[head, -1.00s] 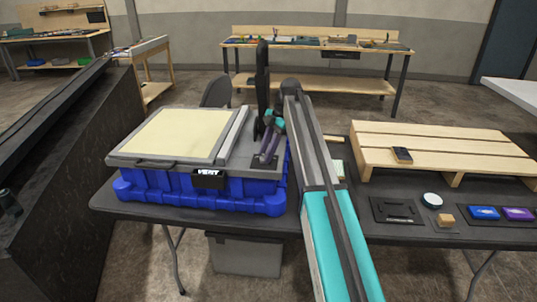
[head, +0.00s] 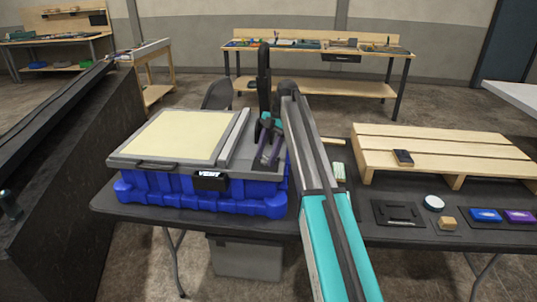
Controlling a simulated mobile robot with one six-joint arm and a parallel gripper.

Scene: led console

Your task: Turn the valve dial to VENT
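The console is a grey-topped unit on a blue base (head: 235,203), with a cream panel (head: 172,134) on its left. A small black display (head: 210,180) on its front edge reads "VENT". My gripper (head: 268,163) points down at a dark plate on the console's right side. Its purple-grey fingers are low over this plate. I cannot make out the valve dial; the fingers cover that spot. I cannot tell whether they are shut on it or touching it.
The console stands on a dark table (head: 135,208). Right of my arm are a wooden pallet (head: 450,148), a black tray (head: 398,213), a white round piece (head: 434,202), a small wooden block (head: 448,223), and blue (head: 486,214) and purple (head: 520,215) boxes.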

